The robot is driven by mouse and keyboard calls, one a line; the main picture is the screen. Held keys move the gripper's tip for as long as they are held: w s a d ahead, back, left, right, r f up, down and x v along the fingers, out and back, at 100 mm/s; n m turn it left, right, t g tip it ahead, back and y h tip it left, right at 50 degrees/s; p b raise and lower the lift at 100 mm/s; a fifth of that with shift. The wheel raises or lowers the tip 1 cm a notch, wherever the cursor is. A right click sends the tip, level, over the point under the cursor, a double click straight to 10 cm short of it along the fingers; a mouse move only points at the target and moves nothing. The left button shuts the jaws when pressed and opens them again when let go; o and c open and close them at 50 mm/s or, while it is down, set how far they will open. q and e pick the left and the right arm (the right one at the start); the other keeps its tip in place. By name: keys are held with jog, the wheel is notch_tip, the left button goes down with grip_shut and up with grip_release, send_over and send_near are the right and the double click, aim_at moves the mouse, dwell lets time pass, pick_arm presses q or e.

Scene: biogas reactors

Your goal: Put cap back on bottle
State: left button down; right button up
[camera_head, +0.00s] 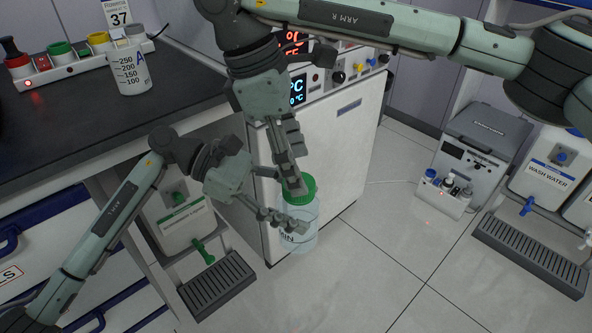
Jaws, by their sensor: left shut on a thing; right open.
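A clear bottle (297,243) with dark lettering is in the middle of the camera_head view, held in the air in front of a white cabinet. A green cap (307,188) sits at its top; I cannot tell whether it is screwed down. My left gripper (291,222) comes from the left and is shut on the bottle's body, below the cap. My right gripper (296,188) reaches down from above, open, with its fingers beside the cap. The fingers hide part of the cap and the bottle's neck.
A dark bench (60,115) at the upper left bears a graduated beaker (130,72) and a rack with coloured caps (62,52). A white cabinet (345,140) with displays stands behind the grippers. A grey device (475,150) stands at right. Open tiled floor lies at lower right.

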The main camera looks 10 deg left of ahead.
jog(key=shift+r, duration=0.9)
jog(key=shift+c, duration=0.3)
